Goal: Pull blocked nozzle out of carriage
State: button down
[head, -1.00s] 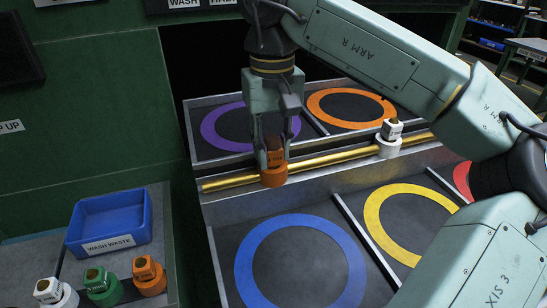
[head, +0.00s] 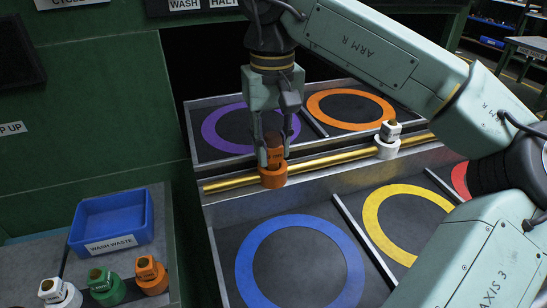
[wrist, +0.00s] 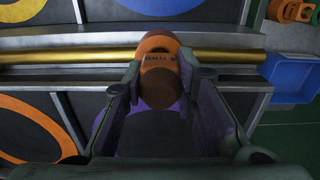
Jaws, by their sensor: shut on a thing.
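An orange nozzle (head: 272,158) sits upright in an orange carriage (head: 273,179) on the gold rail (head: 330,161). My gripper (head: 272,148) comes down from above and is shut on this nozzle, with one finger on each side. In the wrist view the nozzle (wrist: 159,84) is between the fingertips, its brown top towards the camera, and the orange carriage (wrist: 158,42) shows beyond it. The nozzle appears still seated in the carriage; its lower part is hidden.
A white carriage with a white nozzle (head: 390,131) stands further right on the rail. White, green and orange nozzles (head: 151,271) stand in holders at lower left. Behind them is a blue wash waste bin (head: 112,222). Trays with coloured rings lie on both sides of the rail.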

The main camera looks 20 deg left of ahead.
aim_at(272, 143)
jog(key=shift+r, duration=0.3)
dwell(0.4)
jog(key=shift+r+p, duration=1.2)
jog(key=shift+p, duration=0.15)
jog(key=shift+r+p, duration=0.55)
jog(key=shift+r, duration=0.75)
